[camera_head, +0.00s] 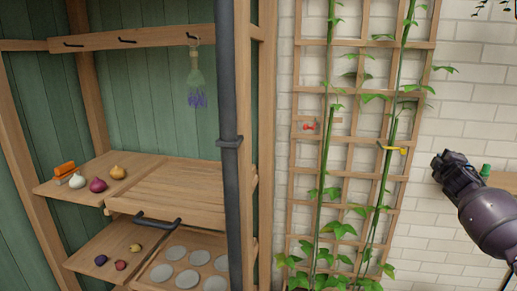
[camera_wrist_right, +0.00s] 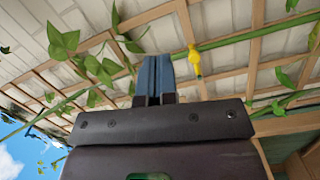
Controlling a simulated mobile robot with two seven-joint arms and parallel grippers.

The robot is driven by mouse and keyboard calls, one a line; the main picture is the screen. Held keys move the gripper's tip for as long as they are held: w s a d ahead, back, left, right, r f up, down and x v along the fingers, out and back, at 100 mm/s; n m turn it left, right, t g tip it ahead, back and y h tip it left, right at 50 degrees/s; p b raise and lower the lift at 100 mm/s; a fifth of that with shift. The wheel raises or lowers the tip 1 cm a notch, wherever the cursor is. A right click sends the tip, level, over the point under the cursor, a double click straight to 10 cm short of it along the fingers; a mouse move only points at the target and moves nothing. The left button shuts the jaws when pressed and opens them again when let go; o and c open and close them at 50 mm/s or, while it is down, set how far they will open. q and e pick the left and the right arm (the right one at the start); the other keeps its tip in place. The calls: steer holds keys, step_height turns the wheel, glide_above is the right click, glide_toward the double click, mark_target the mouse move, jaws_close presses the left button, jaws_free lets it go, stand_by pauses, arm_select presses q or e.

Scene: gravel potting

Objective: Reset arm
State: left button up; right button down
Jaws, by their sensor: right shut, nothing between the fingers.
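My right gripper (camera_head: 446,166) is at the right edge of the head view, raised in front of the white brick wall. It is apart from the trellis. In the right wrist view its two blue-grey fingers (camera_wrist_right: 157,75) are closed together with nothing between them. My left gripper is not in view in either picture.
A wooden trellis (camera_head: 298,220) with climbing vines stands to the left of my right gripper. A yellow clip (camera_head: 403,151) and a red clip (camera_head: 309,127) are on it. A wooden shelf unit (camera_head: 185,190) with bulbs stands further left, behind a dark vertical pipe (camera_head: 229,180).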

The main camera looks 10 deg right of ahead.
steer(key=w+a+f+t+y, duration=0.1)
steer(key=a+f+y, duration=0.2)
steer(key=a, duration=0.9)
steer(key=s+a+f+m+y, duration=0.1)
steer(key=s+a+f+y, duration=0.2)
steer(key=s+a+f, duration=0.35)
steer(key=s+a+f+m+y, duration=0.1)
steer(key=s+a+f+y, duration=0.15)
steer(key=a+f, duration=0.7)
steer(key=s+a+f+m+g, duration=0.1)
steer(key=s+a+f, duration=0.3)
steer(key=s, duration=0.6)
steer(key=s+a+f+m+g, duration=0.2)
steer(key=s+a+f, duration=0.3)
steer(key=s+f, duration=0.3)
steer(key=s+a+f+m+g, duration=0.2)
steer(key=s+f, duration=0.4)
steer(key=s, duration=0.8)
steer(key=a+m, duration=0.1)
steer(key=a, duration=0.1)
steer(key=shift+a+f+m, duration=0.3)
steer(key=shift+f+m, duration=0.05)
steer(key=shift+m, duration=0.05)
